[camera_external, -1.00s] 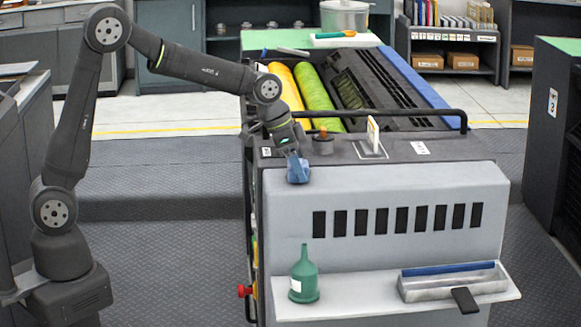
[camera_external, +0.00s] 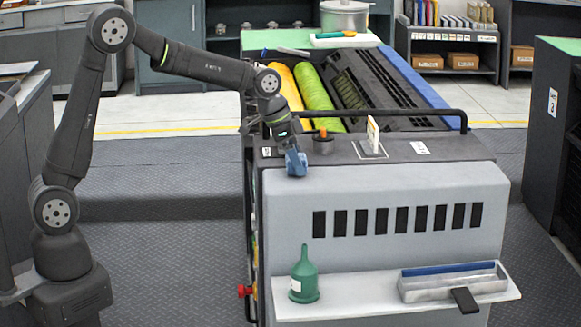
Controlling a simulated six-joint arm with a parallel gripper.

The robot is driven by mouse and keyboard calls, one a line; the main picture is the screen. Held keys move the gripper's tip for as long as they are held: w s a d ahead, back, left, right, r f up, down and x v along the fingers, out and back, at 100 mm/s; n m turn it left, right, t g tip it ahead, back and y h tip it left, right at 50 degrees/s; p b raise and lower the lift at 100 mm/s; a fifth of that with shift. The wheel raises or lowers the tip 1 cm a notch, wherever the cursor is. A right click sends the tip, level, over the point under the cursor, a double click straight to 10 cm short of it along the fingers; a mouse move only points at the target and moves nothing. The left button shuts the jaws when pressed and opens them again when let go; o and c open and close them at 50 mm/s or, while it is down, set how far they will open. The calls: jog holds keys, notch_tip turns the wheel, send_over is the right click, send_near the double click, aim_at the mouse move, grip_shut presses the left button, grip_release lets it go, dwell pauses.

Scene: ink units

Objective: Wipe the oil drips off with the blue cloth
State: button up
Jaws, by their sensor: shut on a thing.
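My gripper (camera_external: 290,149) is shut on the blue cloth (camera_external: 296,164). The cloth is bunched at the fingertips and sits at the top front edge of the grey machine (camera_external: 400,195), near its left corner. Whether the cloth presses on the surface or hangs just clear of it, I cannot tell. No oil drips can be made out; any under the cloth are hidden. A green oil can (camera_external: 304,279) stands upright on the white front shelf (camera_external: 350,301).
A dark knob with an orange top (camera_external: 323,142) and a small upright card (camera_external: 373,136) stand right of my gripper. A black rail (camera_external: 400,112) runs behind them. Yellow (camera_external: 287,88) and green (camera_external: 319,95) rollers lie beyond. A metal tray (camera_external: 450,282) sits on the shelf.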

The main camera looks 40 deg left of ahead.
aim_at(307, 182)
jog(key=shift+w+a, duration=0.35)
jog(key=shift+w+d+r, duration=0.1)
jog(key=shift+d, duration=0.2)
jog(key=shift+c, duration=0.7)
jog(key=shift+s+d, duration=2.5)
jog(key=shift+s, duration=0.05)
jog(key=shift+w+a, duration=2.45)
jog(key=shift+a, duration=0.05)
jog(key=shift+w+a, duration=0.15)
jog(key=shift+r, duration=3.95)
